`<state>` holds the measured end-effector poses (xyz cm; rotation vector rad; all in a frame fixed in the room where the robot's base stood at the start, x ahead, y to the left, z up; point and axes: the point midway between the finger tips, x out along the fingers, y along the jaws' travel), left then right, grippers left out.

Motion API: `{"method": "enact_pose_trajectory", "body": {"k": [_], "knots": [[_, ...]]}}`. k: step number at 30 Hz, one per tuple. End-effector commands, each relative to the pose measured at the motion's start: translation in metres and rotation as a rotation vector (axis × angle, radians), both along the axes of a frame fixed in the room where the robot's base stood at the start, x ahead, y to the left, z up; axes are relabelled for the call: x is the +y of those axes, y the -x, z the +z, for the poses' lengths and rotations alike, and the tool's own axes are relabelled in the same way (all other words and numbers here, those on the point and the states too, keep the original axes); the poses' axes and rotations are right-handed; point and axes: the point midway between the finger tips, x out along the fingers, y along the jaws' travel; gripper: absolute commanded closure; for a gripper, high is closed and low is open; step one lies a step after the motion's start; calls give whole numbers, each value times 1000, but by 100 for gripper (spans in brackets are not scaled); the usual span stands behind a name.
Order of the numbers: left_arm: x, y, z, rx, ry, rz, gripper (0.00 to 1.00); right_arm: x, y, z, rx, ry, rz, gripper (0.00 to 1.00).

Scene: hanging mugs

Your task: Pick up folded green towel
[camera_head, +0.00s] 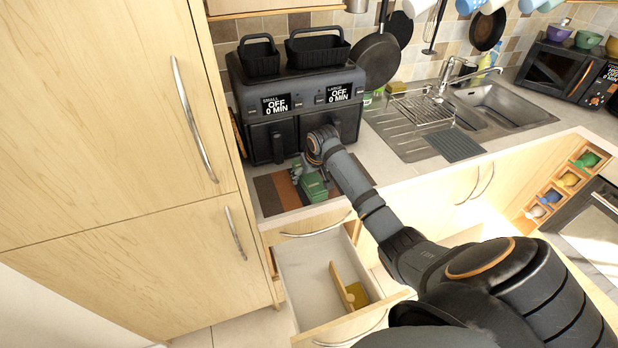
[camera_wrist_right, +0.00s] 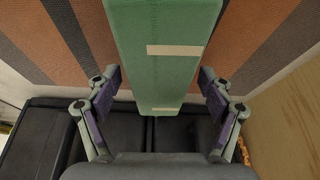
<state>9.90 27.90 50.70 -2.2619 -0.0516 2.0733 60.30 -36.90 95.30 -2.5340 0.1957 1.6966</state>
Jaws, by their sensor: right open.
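The folded green towel (camera_head: 314,187) lies on the striped mat (camera_head: 278,192) on the counter, in front of the black double air fryer. In the right wrist view the towel (camera_wrist_right: 165,42) runs from the top edge to the middle, with two pale strips on it. My right gripper (camera_head: 308,177) is at the towel in the head view. In the wrist view the right gripper (camera_wrist_right: 160,82) is open, one finger on each side of the towel with gaps between. My left gripper is not in view.
The black air fryer (camera_head: 295,85) stands close behind the towel. An open drawer (camera_head: 303,272) juts out below the counter. A tall wooden cabinet (camera_head: 100,120) closes off the left. The sink (camera_head: 490,105) and drainer are to the right.

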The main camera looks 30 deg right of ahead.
Motion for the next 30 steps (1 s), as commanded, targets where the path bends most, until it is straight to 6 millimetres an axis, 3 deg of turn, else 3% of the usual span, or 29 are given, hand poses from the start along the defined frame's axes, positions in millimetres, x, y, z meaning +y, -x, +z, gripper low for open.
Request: {"method": "enact_pose_trajectory", "body": {"k": [4,17,25,30], "knots": [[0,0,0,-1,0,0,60,0,0,0,0,0,0,22],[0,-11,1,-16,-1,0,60,0,0,1,0,0,0,79],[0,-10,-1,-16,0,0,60,0,0,2,-1,1,0,79],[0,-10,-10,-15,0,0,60,-1,-1,17,-6,3,0,79]]}}
